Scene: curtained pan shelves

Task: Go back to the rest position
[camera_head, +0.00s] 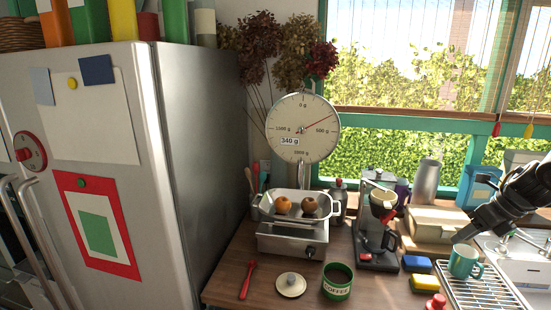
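My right gripper (466,234) reaches in from the right edge, its dark fingers pointing down and left. Its tips are just above or at the rim of a teal mug (461,263) standing upright on a wire drying rack (482,292). I cannot tell whether they touch the mug or how far apart the fingers are. My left gripper is out of view.
A coffee maker (377,240) stands left of the rack, with blue and yellow sponges (421,284) between. A scale (303,128) carries a pan (282,216) with two brown round items. A green coffee tin (338,281) and a fridge (130,180) stand further left.

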